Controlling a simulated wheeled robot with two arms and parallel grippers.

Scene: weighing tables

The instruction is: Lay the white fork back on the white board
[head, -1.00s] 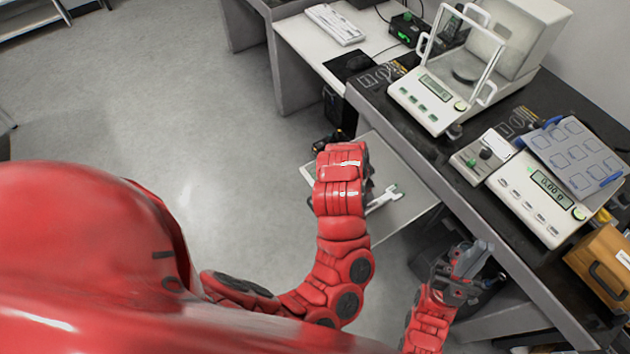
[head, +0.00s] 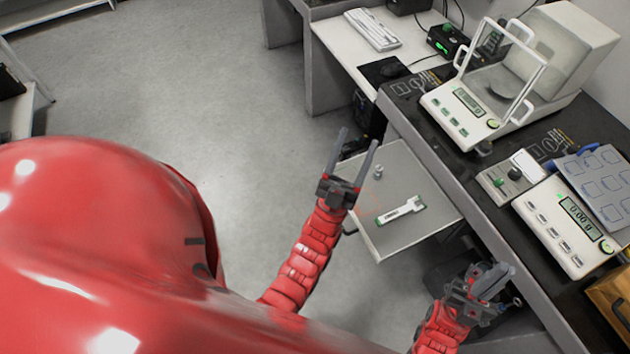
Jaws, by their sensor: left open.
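The white fork (head: 402,210), a flat white piece with a dark label and a notched end, appears to lie on the white board (head: 420,178), a pull-out shelf beside the dark table. My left gripper (head: 358,138) is open and empty, at the board's left edge, its fingers pointing up in the picture, apart from the fork. My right gripper (head: 494,276) is below and right of the board, away from the fork; whether its jaws are open is unclear.
A small metal weight (head: 378,172) stands on the board near a faint orange outline. The dark table (head: 415,100) carries a glass-shielded balance (head: 462,115), a small control box (head: 508,178) and a scale reading 0.00 g (head: 560,228). Floor to the left is clear.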

